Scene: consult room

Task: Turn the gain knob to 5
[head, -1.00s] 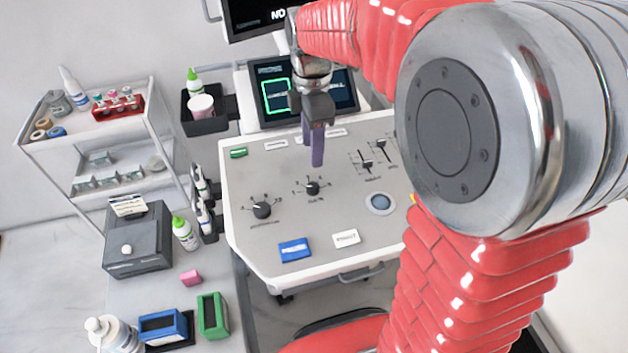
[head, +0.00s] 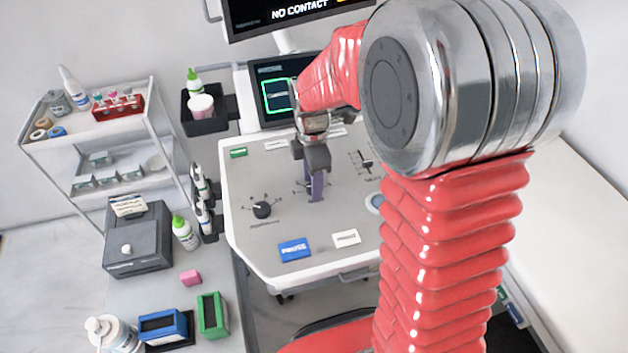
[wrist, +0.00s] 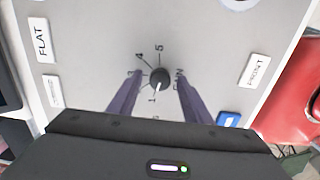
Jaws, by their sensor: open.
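The gain knob (wrist: 160,77) is a small black dial on the grey console panel (wrist: 90,85). Its white pointer line points toward the 1 on its scale; 3, 4 and 5 show around it. The word beside it is partly covered by a finger. My gripper (wrist: 158,75) is open, with one purple finger on each side of the knob and a gap visible to each. In the head view my gripper (head: 316,197) is low over the panel and hides most of the knob.
A second black knob (head: 262,210) is to the left on the panel. Sliders (head: 366,163) stand to the right, partly behind my arm. A blue key (head: 294,250) and a white key (head: 346,238) lie nearer the front edge. A screen (head: 272,95) stands behind.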

